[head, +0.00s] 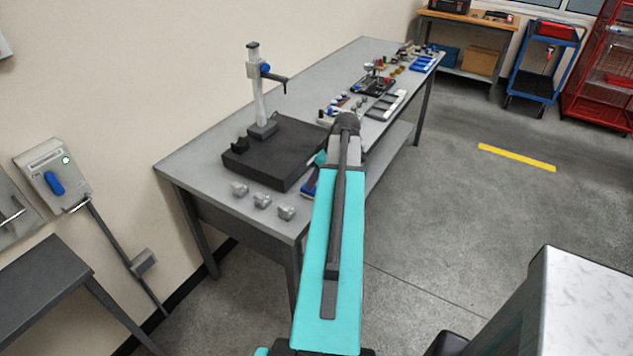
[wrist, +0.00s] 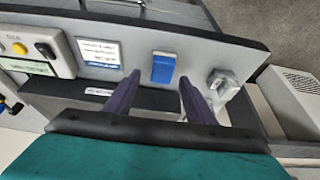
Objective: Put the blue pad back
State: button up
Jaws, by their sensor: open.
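A small blue block (wrist: 162,70) with a pale upper edge shows in the wrist view on a light grey panel (wrist: 215,58). It may be the blue pad, but I cannot tell for sure. My gripper (wrist: 160,77) is open, with its two dark purple fingers apart. The blue block appears between the fingertips, and the fingers are not closed on it. How far the tips are from it is unclear. In the head view my own arm largely hides the gripper.
In the wrist view, a white label (wrist: 99,52), a yellow button (wrist: 19,48) and a grey bracket (wrist: 221,83) are near the block. In the head view, a long grey workbench (head: 205,166) carries a dark plate (head: 290,135) with a stand (head: 258,95) and several small parts.

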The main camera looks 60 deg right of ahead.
jog(key=b+v, duration=0.2)
jog(key=v, duration=0.6)
dwell(0.9)
jog(key=shift+r, duration=0.1)
